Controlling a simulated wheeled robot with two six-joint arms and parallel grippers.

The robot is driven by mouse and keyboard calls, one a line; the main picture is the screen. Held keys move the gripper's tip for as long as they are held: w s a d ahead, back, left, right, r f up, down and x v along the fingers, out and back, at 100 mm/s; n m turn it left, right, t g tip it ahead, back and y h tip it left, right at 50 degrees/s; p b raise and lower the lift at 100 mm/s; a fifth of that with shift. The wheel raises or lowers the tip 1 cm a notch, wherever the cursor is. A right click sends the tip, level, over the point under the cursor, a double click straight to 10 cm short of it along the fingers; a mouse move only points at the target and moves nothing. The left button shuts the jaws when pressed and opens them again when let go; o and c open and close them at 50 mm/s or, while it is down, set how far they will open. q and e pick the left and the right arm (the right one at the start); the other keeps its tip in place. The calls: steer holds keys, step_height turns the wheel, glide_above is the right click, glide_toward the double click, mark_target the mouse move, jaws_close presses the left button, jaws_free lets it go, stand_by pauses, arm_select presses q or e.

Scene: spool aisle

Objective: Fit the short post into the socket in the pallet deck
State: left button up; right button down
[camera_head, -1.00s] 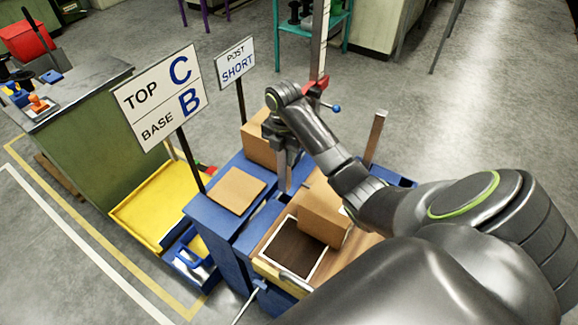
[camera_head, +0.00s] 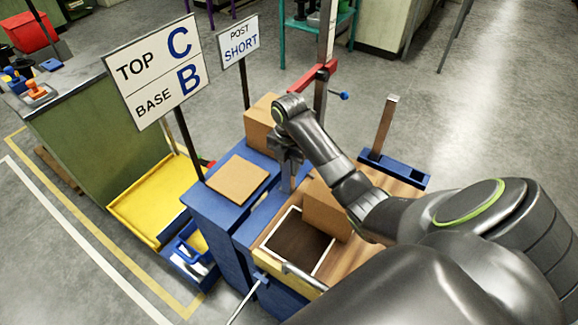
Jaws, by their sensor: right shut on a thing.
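The socket cannot be made out. A dark square with a white border (camera_head: 300,243) lies on the deck. My left gripper is out of view.
Cardboard boxes stand on the deck (camera_head: 325,212) and behind the gripper (camera_head: 260,124). A cardboard piece (camera_head: 237,180) lies on the blue stand (camera_head: 205,205). Signs read TOP C, BASE B (camera_head: 155,70) and POST SHORT (camera_head: 238,43). A red clamp (camera_head: 318,72) sits on an upright.

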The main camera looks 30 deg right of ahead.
steer(key=c, duration=1.1)
jaws_free()
steer(key=shift+f, duration=0.1)
steer(key=shift+r, duration=0.35)
step_height(320, 180, up, 4)
steer(key=shift+f+p, duration=0.25)
steer(key=shift+p, duration=0.3)
step_height(320, 180, up, 8)
steer(key=p, duration=0.8)
steer(key=shift+r, duration=0.1)
